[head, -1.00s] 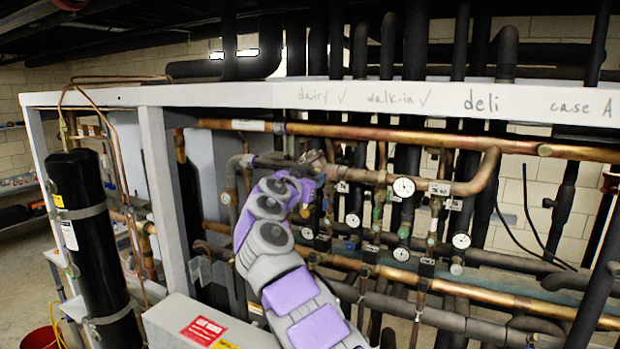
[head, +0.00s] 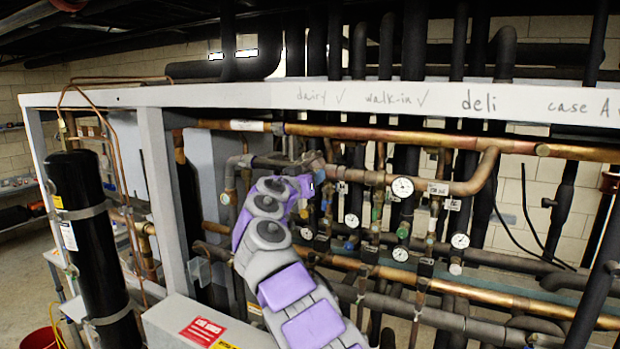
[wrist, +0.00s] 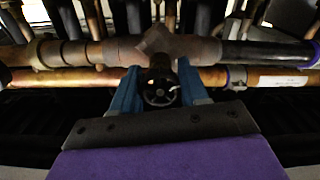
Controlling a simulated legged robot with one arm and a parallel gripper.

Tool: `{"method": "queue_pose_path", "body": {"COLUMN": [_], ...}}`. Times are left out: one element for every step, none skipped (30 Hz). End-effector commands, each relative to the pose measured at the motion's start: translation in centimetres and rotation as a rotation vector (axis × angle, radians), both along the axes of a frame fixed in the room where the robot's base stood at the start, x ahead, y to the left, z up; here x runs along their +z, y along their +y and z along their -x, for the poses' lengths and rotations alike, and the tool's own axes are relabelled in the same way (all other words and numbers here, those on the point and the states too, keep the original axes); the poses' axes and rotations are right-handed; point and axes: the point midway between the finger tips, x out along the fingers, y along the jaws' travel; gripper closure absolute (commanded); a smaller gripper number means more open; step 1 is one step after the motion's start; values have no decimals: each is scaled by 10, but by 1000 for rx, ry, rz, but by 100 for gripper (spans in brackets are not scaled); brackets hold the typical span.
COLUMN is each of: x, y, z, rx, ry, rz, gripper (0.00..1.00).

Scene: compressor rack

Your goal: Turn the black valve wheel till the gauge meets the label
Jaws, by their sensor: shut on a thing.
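The black valve wheel (wrist: 160,96) shows in the wrist view below a brown pipe fitting (wrist: 172,45). My gripper (wrist: 159,84) has its blue fingers on either side of the wheel, shut on it. In the head view my gripper (head: 314,169) is small at the end of my purple and grey arm and hides the wheel. A round white gauge (head: 403,187) is on the pipes to the right, with a white label (head: 438,188) beside it. The gauge needle is too small to read.
More gauges (head: 352,220) and valves crowd the pipes around my arm. A white beam (head: 440,98) with handwritten names crosses above. A black cylinder (head: 85,240) stands at left, and a grey box (head: 175,320) with a red sticker is low in front.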

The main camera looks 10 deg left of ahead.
Motion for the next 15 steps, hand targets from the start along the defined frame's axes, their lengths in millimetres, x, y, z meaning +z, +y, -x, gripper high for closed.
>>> {"method": "queue_pose_path", "body": {"x": [0,0,0,0,0,0,0,0,0,0,0,0,0,0,0], "y": [2,2,2,2,2,2,2,2,2,2,2,2,2,2,2], "z": [0,0,0,0,0,0,0,1,1,0,1,1,1,1,1], "rx": [4,4,4,3,3,3,3,3,3,2,2,2,2,2,2], "ry": [14,21,31,37,44,53,58,63,70,73,77,82,85,87,90], "rz": [34,53,79,98,116,138,153,167,185,197,207,221,230,236,245], "gripper": [86,86,86,86,86,86,86,86,86,86,86,86,86,86,86]}}
